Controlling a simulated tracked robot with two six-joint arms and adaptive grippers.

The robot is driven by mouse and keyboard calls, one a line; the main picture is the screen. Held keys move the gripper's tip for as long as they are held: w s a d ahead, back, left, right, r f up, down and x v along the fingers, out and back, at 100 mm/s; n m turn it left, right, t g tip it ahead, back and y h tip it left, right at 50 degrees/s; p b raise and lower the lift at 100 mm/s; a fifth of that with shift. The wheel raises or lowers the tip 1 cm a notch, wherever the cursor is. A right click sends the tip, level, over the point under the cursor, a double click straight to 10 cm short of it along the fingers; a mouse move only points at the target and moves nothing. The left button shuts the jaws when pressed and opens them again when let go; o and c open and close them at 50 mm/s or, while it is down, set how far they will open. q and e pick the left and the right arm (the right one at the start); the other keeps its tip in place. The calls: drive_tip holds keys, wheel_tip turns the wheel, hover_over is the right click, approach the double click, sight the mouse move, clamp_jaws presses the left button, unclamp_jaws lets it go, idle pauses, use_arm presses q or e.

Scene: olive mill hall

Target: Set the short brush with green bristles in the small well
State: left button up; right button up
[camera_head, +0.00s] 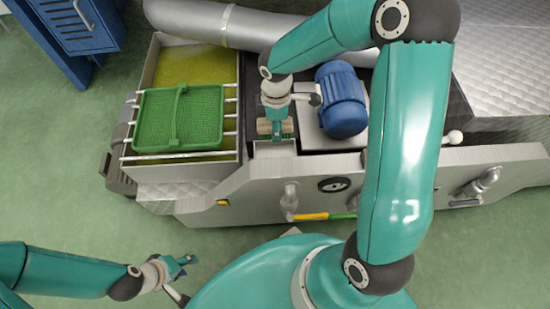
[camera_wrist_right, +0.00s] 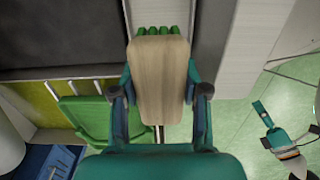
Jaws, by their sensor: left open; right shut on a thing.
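My right gripper (camera_head: 275,128) is shut on the short brush (camera_wrist_right: 160,85). The brush has a pale wooden back, and green bristles show at its far end in the right wrist view. In the head view only bits of its wood (camera_head: 263,127) show beside the fingers. The gripper is over the machine's front edge, between the green basket and the blue motor. A narrow metal recess (camera_head: 274,149), perhaps the small well, lies just in front of the gripper, and its inside is mostly hidden. My left gripper (camera_head: 183,266) is open and empty above the floor at lower left.
A green basket (camera_head: 180,118) rests on rails over a metal tank (camera_head: 146,172) with yellow-green contents. A blue motor (camera_head: 341,100) stands close to the right of my right gripper. A large pipe (camera_head: 230,27) runs behind. The green floor (camera_head: 60,190) is clear at left.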

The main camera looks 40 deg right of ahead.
drive_tip(key=b, duration=0.3)
hover_over(276, 156)
drive_tip(key=s+a, duration=0.1)
wheel_tip(276, 156, down, 12)
drive_tip(key=shift+s+r, duration=0.1)
wheel_tip(276, 156, down, 4)
drive_tip(key=shift+f+b, duration=0.15)
drive_tip(key=shift+b, duration=0.9)
drive_tip(key=shift+f, duration=0.15)
drive_tip(key=o, duration=1.3)
drive_tip(key=shift+r, duration=0.2)
